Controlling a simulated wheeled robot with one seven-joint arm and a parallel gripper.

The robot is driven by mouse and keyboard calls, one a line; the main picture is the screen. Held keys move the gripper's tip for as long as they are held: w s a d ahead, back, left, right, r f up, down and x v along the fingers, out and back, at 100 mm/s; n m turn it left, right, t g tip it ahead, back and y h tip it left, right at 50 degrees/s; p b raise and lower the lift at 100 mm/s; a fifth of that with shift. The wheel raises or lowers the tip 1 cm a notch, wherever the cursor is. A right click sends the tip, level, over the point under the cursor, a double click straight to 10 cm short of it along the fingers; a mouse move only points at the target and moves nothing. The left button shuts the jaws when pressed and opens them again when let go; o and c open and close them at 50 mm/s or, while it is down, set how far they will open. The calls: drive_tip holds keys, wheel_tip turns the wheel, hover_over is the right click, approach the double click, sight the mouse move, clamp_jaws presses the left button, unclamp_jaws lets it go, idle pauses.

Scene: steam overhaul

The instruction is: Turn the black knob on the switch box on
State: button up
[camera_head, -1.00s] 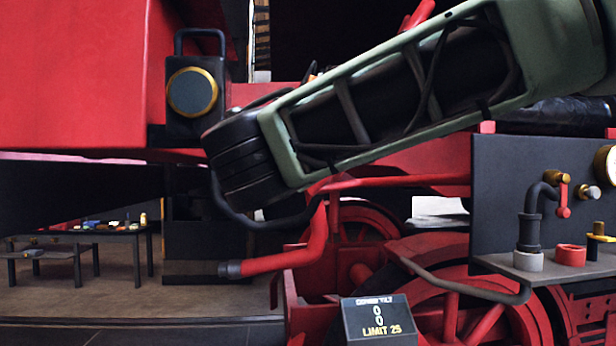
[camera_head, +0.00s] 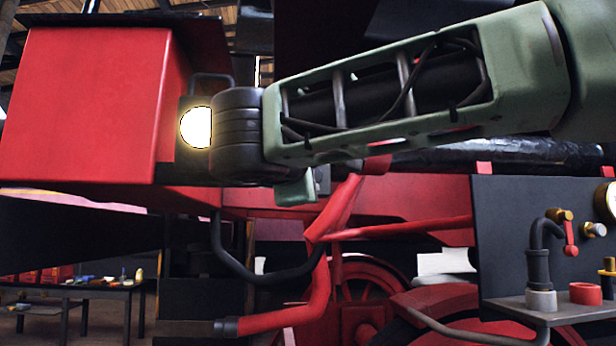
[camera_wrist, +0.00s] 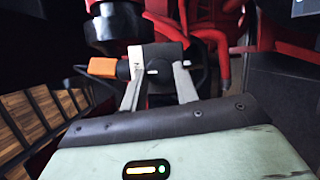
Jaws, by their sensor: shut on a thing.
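In the wrist view, the switch box (camera_wrist: 146,50) has a pale face with dark lettering, only partly readable. Its black knob (camera_wrist: 152,71) bears a short white mark and sits between the two grey fingers of my gripper (camera_wrist: 157,72). My gripper is shut on the knob, and the fingers hide part of it. An orange part (camera_wrist: 102,67) sticks out at the left of the box. In the head view, the round lamp (camera_head: 196,127) beside the red body glows bright. My arm covers its right edge, and the switch box and fingers cannot be made out there.
A red box-shaped body (camera_head: 90,105) fills the upper left of the head view. Red pipes (camera_head: 290,312) run below my arm. A dark panel (camera_head: 510,225) with a small tap and gauge stands at right. A table (camera_head: 100,290) with small items stands at far left.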

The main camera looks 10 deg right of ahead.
drive_tip(key=o, duration=1)
drive_tip(key=b+v, duration=0.1)
drive_tip(key=v, duration=1.6)
drive_tip(key=shift+s+f+b, duration=0.15)
drive_tip(key=shift+b, duration=0.15)
